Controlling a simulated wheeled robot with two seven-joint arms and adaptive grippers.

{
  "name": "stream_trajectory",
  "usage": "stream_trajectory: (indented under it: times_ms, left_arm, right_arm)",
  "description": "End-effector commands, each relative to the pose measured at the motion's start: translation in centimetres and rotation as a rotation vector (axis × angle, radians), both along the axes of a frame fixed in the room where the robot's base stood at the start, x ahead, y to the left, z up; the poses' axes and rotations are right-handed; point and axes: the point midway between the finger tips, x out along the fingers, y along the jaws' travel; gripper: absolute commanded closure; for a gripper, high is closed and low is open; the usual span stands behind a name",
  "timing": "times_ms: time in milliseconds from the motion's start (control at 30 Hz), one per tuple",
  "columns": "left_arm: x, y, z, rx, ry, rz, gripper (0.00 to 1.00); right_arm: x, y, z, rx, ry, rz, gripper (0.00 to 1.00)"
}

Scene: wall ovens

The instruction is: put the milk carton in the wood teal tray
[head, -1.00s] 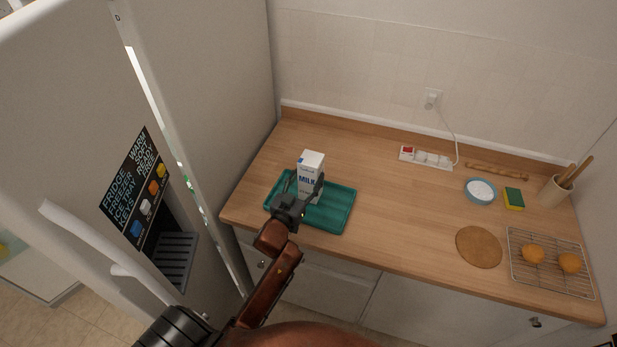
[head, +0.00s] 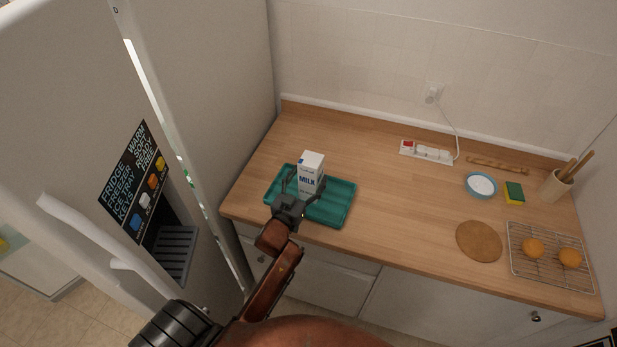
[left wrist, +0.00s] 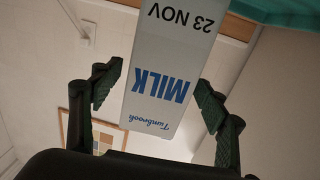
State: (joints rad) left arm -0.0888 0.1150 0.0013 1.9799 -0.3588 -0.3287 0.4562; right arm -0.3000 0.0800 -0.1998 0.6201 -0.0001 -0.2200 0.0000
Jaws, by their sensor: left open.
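The white milk carton (head: 309,174) with blue lettering stands upright in the teal tray (head: 337,205) on the wooden counter, in the head view. My left gripper (head: 299,190) is open, with its fingers at the near side of the carton. In the left wrist view the carton (left wrist: 170,75) shows between the two spread fingers of the gripper (left wrist: 160,105), with a gap on each side. A teal strip of the tray (left wrist: 290,12) shows at the top right there. The carton's base is partly hidden by the gripper in the head view. My right gripper is not in view.
The fridge (head: 215,80) stands close on the left of the counter (head: 390,215). To the right are a power strip (head: 426,152), a blue bowl (head: 481,186), a sponge (head: 514,194), a round board (head: 479,241) and a wire rack (head: 550,262) with oranges. The counter's middle is clear.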

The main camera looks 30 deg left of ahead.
Motion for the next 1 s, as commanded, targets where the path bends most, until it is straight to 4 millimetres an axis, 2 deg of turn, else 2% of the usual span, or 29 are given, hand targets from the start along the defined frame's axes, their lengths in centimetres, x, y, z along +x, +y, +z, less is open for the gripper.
stream_trajectory:
  times_ms: [267,367,700,833,1000]
  left_arm:
    - [-0.2,0.0,0.3,0.001,0.000,0.000,0.32]
    - [-1.4,-0.1,0.1,0.000,0.002,0.001,0.32]
    - [-8.4,-1.0,0.0,-0.001,0.003,0.001,0.32]
    - [-10.4,-1.3,0.1,0.000,0.002,0.001,0.32]
    - [-11.7,-1.5,0.2,0.001,0.000,0.001,0.32]
  right_arm:
    - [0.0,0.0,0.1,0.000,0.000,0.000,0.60]
    - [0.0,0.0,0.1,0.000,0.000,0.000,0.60]
    - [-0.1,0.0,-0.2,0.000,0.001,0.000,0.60]
    - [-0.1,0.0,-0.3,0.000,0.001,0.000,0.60]
    - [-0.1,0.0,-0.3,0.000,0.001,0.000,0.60]
